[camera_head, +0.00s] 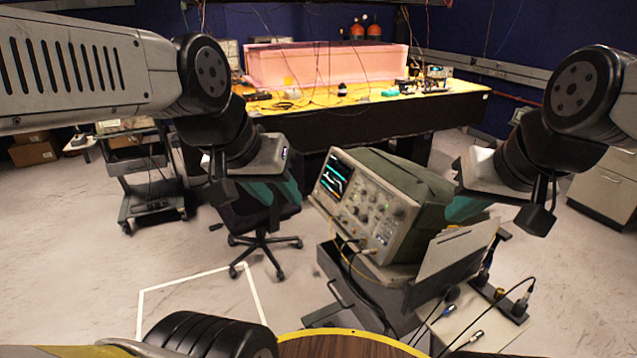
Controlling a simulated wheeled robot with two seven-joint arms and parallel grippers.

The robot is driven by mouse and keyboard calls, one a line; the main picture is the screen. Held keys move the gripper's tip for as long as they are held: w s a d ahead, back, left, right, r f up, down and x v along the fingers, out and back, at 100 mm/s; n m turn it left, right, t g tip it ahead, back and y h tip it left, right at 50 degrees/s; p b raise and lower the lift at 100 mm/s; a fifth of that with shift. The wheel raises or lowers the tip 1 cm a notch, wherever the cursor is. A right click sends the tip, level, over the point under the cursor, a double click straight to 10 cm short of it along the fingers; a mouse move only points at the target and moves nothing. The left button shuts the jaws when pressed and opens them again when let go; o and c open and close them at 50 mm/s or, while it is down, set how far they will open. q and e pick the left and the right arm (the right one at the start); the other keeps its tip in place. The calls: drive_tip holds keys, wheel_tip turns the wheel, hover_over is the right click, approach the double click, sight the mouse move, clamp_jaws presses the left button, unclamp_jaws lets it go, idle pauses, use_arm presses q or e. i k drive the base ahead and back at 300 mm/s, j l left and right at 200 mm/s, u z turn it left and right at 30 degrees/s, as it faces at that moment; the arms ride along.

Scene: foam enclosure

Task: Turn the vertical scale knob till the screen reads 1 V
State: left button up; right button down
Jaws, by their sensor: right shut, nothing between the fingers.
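The oscilloscope (405,182) stands on a cart in the middle, its front panel facing left and towards me. Its lit screen (337,178) shows coloured traces; the reading is too small to make out. Several knobs (371,210) sit right of the screen; I cannot tell which is the vertical scale knob. My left gripper (276,192), with teal fingers, hangs left of the screen, apart from the panel; its opening is unclear. My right gripper (464,207) is shut and empty beside the oscilloscope's right side, partly hidden behind my wrist.
Cables hang from the oscilloscope's front and lie over the cart (440,275). An office chair (262,225) stands behind my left gripper. A yellow-topped bench (370,108) with a pink foam box (325,65) is at the back. A small trolley (148,180) stands at left.

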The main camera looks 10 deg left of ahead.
sight(353, 210)
drive_tip(key=j+z, duration=0.4)
drive_tip(key=j, duration=0.95)
drive_tip(key=i+j+z, duration=0.2)
drive_tip(key=j, duration=0.2)
drive_tip(key=i+j+z, duration=0.15)
drive_tip(key=j, duration=0.25)
drive_tip(key=i+z, duration=0.15)
drive_tip(key=i, duration=0.5)
drive_tip(key=k+j+z, duration=0.65)
drive_tip(key=k, duration=0.3)
drive_tip(key=k+z, duration=0.35)
drive_tip(key=k, duration=0.15)
